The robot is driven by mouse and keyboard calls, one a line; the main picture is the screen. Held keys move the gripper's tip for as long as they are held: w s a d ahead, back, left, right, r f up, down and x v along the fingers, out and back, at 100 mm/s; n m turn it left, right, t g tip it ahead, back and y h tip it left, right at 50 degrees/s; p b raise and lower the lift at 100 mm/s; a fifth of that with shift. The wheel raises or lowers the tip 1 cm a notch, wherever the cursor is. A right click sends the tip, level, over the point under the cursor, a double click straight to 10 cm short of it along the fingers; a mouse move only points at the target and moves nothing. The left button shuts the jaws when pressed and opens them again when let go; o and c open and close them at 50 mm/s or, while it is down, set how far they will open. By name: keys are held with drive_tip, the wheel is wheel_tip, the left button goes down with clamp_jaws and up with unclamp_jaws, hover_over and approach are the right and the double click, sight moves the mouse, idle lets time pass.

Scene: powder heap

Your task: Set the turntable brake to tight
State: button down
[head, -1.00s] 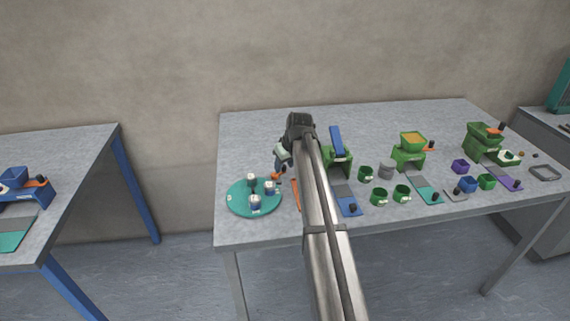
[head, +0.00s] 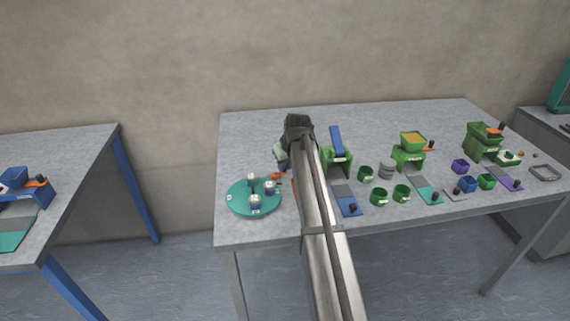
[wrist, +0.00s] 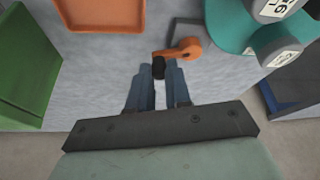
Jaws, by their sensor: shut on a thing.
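Part of the turntable (wrist: 232,22) shows at the upper right of the wrist view. Its brake is an orange lever (wrist: 188,49) on a grey base, with a black knob (wrist: 158,66). The lever also shows in the head view (head: 277,176), at the turntable's back right edge. My gripper (wrist: 157,80) is shut on the black knob, with its blue-grey fingers on both sides of it. In the head view my arm hides part of the fingers.
A green stand with a blue lever (head: 337,142) stands just right of my arm. An orange tray (wrist: 105,14) lies near the fingers in the wrist view. Several green cups (head: 379,197) and green dispensers (head: 409,157) fill the table farther right. The back of the table is mostly clear.

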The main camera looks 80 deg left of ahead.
drive_tip(key=shift+d+m+t, duration=0.25)
drive_tip(key=shift+m+t, duration=0.05)
drive_tip(key=shift+m, duration=0.5)
drive_tip(key=c, duration=1.1)
unclamp_jaws()
drive_tip(key=shift+o, duration=0.2)
drive_tip(key=v, duration=1.3)
drive_tip(key=shift+d+r, duration=0.25)
drive_tip(key=shift+r, duration=0.1)
drive_tip(key=shift+w, duration=0.1)
